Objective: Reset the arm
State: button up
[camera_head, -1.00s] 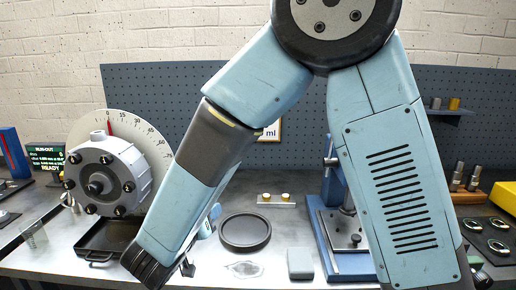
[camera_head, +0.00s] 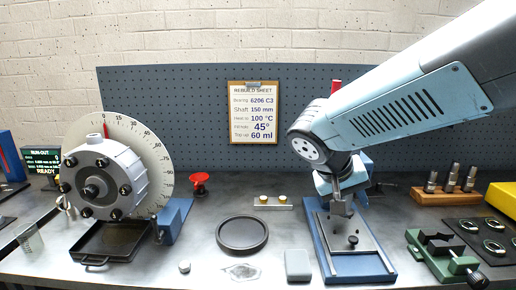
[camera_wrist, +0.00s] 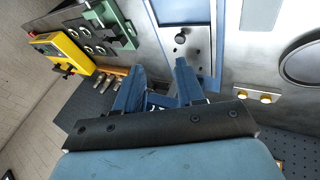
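My arm reaches in from the upper right in the head view. Its end is at the blue press (camera_head: 345,265), over the upper part of its base, and partly hides its column. My gripper (camera_wrist: 157,88) shows in the wrist view as two blue fingers standing apart. I see nothing held between them. Whether the gripper touches the press cannot be told.
The rotor housing with its dial (camera_head: 150,150) and a black tray (camera_head: 105,240) stand left. A green vise (camera_head: 440,252) is right. The pegboard (camera_head: 190,90) stands behind.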

jog(key=s+d+r+n+t+y, duration=0.1)
jog(key=s+d+r+t+y, duration=0.1)
jog(key=s+y, duration=0.4)
jog(key=shift+s+d+r+t, duration=0.25)
jog(key=shift+d+r, duration=0.5)
jog(key=shift+r, duration=0.55)
